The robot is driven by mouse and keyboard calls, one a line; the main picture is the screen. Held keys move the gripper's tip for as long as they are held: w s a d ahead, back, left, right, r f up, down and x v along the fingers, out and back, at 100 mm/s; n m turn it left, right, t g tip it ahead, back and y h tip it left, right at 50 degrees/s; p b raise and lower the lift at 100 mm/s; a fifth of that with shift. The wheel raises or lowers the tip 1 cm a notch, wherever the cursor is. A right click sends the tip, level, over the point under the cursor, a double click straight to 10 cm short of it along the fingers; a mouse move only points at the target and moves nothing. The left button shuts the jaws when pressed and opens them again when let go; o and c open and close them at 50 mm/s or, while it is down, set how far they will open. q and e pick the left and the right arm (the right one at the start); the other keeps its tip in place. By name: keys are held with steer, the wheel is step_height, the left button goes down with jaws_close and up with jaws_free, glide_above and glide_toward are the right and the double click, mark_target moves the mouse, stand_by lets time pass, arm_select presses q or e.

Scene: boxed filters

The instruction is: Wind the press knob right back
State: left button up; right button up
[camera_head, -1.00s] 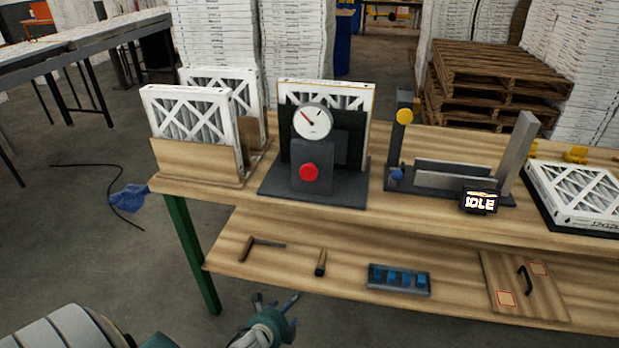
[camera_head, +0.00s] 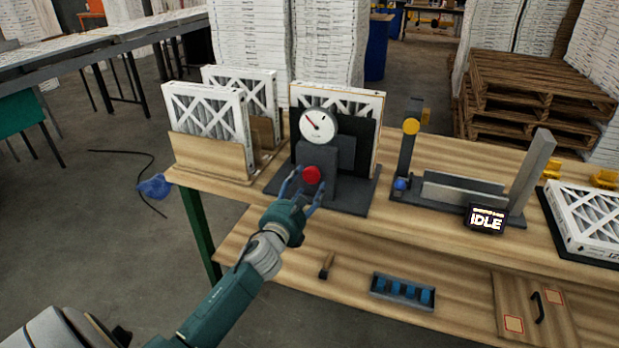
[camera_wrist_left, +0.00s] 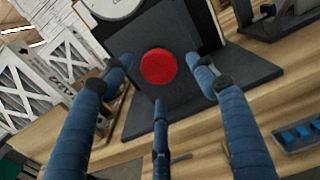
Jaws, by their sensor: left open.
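The press knob (camera_head: 312,175) is a round red knob on the front of a dark grey press (camera_head: 325,190) with a white dial gauge (camera_head: 318,125) above it. A white framed filter (camera_head: 352,100) stands in the press behind the dark plate. My left gripper (camera_head: 300,188) is open just in front of the knob. In the left wrist view the red knob (camera_wrist_left: 158,66) lies between and beyond the spread blue fingers (camera_wrist_left: 160,75), with no visible contact. My right gripper is not in view.
Boxed filters (camera_head: 212,115) stand in a wooden rack left of the press. The lower shelf holds a blue-celled tray (camera_head: 402,291).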

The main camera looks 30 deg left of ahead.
mark_target(310, 178)
arm_select(q)
steer(key=shift+x, duration=1.55)
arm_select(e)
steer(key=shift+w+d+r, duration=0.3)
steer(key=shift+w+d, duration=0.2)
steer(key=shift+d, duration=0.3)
arm_select(q)
steer(key=shift+c, duration=0.2)
steer(key=c, duration=1.1)
steer(key=shift+d, duration=0.1)
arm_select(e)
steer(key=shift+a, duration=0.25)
arm_select(q)
steer(key=shift+f, duration=0.1)
steer(key=shift+n, duration=0.3)
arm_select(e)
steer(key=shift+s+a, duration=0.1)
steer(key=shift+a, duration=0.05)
